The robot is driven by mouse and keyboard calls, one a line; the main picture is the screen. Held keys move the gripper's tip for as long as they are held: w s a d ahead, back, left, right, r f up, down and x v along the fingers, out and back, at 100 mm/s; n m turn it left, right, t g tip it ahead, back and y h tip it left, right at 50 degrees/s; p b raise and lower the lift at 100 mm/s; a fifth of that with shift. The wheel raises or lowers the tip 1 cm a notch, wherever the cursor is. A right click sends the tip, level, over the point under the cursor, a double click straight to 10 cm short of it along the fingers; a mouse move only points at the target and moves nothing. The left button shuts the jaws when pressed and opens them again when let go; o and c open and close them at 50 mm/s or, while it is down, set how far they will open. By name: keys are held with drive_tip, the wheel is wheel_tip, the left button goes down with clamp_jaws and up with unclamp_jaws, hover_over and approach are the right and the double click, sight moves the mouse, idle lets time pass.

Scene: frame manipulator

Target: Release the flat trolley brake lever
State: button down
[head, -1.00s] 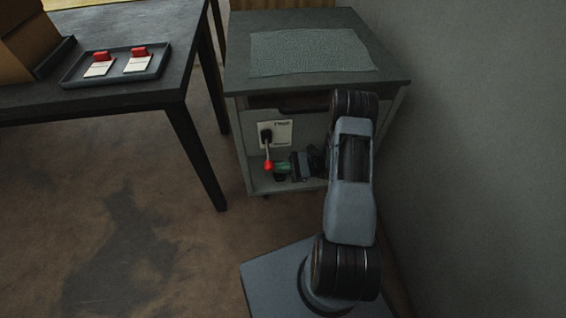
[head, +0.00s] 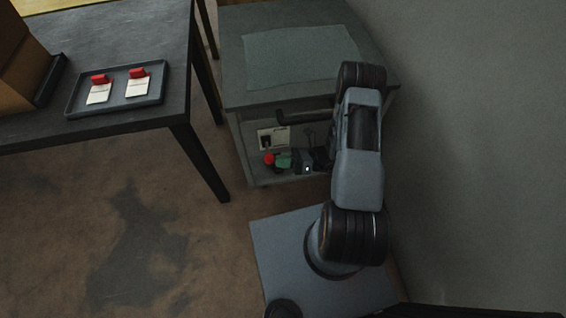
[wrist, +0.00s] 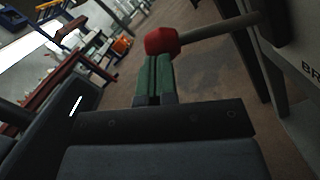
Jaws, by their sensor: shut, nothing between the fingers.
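The brake lever has a red knob (head: 268,158) and sticks out from a pale plate (head: 275,138) on the front of the grey trolley (head: 240,100). In the wrist view the red knob (wrist: 162,41) sits at the end of a grey shaft (wrist: 222,26) that runs right to the plate. My gripper (head: 282,161) is low in front of the trolley, just right of the knob. Its green fingers (wrist: 153,78) are shut together and empty. Their tips are right at the knob's underside in the picture; I cannot tell whether they touch it.
A dark handle bar (head: 305,116) runs above the plate. A grey mat (head: 300,58) lies on the trolley top. A black table (head: 185,100) with a tray (head: 75,108) of two red-clipped cards stands at left. A wall (head: 470,130) closes the right. Floor at left is clear.

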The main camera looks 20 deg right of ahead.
drive_tip(key=s+f+b+v, duration=0.1)
drive_tip(key=f+b+v, duration=0.1)
drive_tip(key=v, duration=1.1)
drive_tip(key=shift+a+f, duration=0.3)
drive_tip(key=shift+f, duration=0.05)
